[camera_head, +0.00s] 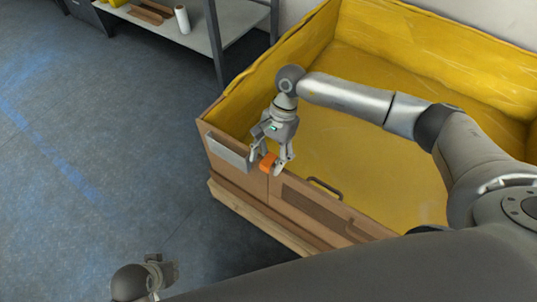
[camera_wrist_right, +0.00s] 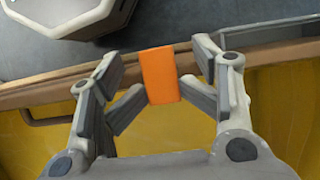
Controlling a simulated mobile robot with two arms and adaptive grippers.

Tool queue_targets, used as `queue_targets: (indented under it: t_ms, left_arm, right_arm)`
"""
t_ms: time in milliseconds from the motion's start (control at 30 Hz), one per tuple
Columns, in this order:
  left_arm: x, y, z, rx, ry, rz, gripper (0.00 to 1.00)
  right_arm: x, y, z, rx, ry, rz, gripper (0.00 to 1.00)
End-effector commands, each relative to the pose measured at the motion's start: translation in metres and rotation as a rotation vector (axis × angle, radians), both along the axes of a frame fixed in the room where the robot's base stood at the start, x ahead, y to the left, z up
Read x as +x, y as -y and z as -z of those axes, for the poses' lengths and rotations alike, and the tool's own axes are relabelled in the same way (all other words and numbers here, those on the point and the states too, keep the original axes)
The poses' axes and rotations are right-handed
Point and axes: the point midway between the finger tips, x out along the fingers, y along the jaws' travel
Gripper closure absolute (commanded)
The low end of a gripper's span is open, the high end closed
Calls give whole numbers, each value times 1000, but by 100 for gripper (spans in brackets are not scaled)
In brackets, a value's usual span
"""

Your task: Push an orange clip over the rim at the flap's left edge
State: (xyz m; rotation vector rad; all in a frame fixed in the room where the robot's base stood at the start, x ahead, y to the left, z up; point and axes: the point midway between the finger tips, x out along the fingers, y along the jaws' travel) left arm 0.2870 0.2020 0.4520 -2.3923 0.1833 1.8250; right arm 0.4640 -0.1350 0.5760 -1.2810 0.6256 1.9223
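An orange clip (camera_head: 268,162) is at the top rim of the box's front wall, at the left edge of the flap (camera_head: 312,205). My right gripper (camera_head: 267,167) points down there with a finger on each side of the clip. How far the clip sits over the rim is hard to tell. Part of what looks like my left gripper (camera_head: 160,272) shows at the bottom left; its fingers are unclear.
The large wooden box has a yellow liner (camera_head: 345,130) and looks empty inside. A dark handle (camera_head: 325,188) is at the flap's top, and a pale label plate (camera_head: 228,151) is on the front wall. A shelf (camera_head: 180,25) stands at the back left. The floor at left is clear.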

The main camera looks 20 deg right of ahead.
Motion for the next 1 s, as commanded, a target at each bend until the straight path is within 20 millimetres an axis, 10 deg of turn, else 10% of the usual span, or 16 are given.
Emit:
queue_targets:
  t_ms: [467, 1000]
  left_arm:
    - [-2, -1, 1, 2, -4, 1, 81]
    - [0, 0, -1, 0, -1, 1, 81]
  right_arm:
    - [0, 3, -6, -4, -5, -1, 48]
    - [26, 32, -99, -2, 1, 1, 48]
